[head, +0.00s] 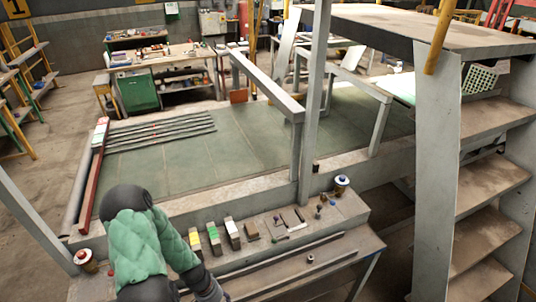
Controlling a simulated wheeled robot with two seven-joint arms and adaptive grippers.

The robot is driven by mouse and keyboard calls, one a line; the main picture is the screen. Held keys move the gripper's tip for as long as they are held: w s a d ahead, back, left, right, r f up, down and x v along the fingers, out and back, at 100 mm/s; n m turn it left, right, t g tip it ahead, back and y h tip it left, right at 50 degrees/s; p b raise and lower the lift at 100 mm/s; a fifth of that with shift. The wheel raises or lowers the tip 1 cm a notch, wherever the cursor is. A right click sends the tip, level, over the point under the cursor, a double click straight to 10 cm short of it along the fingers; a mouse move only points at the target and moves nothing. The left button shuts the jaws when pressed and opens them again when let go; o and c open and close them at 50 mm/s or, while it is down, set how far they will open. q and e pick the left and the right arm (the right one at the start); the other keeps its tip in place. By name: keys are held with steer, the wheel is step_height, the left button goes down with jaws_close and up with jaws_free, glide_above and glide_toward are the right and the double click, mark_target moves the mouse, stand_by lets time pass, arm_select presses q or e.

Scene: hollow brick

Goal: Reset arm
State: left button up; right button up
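An arm with green padded covers and black joints stands at the lower left of the head view. It appears to be my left arm. It bends at a black joint at the top, and its dark lower end runs to the bottom edge of the picture. No fingertips of my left gripper can be made out. My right arm and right gripper do not show.
A grey post and metal stairs (487,185) stand at right. A green platform (190,160) lies beyond, with a workbench (165,57) behind.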

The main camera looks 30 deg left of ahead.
arm_select(q)
steer(key=d+f+n, duration=0.2)
steer(key=d+f, duration=0.1)
steer(key=d, duration=2.2)
step_height(320, 180, down, 19)
steer(key=w+d+m+b, duration=0.1)
steer(key=d+b, duration=0.1)
steer(key=b, duration=1.9)
steer(key=shift+w+f+h, duration=0.15)
steer(key=shift+w+h, duration=0.05)
steer(key=shift+h, duration=0.1)
